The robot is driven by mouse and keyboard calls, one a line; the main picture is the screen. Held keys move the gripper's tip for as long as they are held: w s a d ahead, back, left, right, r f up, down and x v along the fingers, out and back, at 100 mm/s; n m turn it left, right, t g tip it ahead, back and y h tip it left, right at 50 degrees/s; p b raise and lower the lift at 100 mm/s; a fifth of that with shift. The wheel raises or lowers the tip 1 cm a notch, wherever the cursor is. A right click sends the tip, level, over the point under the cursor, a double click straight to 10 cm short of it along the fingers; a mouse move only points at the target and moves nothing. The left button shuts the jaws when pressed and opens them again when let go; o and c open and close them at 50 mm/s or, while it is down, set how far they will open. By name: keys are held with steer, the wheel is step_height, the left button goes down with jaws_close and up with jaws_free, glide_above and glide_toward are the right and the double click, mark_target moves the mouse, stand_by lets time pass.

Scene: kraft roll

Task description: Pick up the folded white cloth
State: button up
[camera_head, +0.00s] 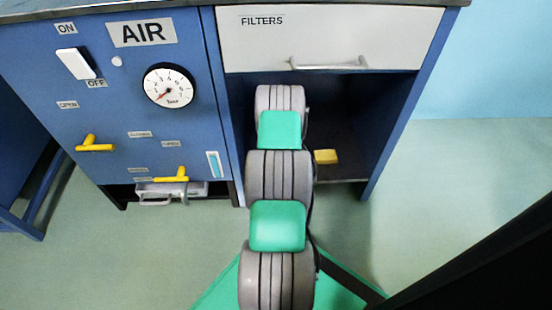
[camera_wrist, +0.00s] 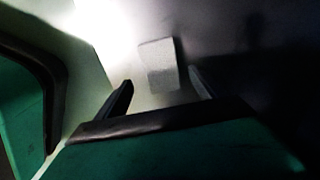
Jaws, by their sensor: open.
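A pale grey-white block-like thing, which looks like the folded white cloth (camera_wrist: 158,62), lies just ahead of my gripper in the wrist view. My gripper (camera_wrist: 160,77) is open, with one dark finger on each side of the near end of the cloth. The fingers look apart from it, though the dim light makes the distance hard to judge. In the head view my arm reaches into the dark open bay under the filters drawer, and it hides my gripper and the cloth.
The blue cabinet has a closed white filters drawer (camera_head: 335,42) above the bay. A yellow block (camera_head: 326,157) sits on the bay shelf, right of my arm. The AIR panel (camera_head: 142,32) with gauge and yellow valves is at left. Floor at right is clear.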

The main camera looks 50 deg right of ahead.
step_height(320, 180, down, 5)
steer(key=shift+w+d+r+b, duration=0.1)
steer(key=shift+r+b, duration=0.05)
steer(key=shift+b, duration=1.05)
steer(key=shift+c, duration=0.2)
steer(key=shift+r, duration=0.1)
steer(key=c, duration=1.4)
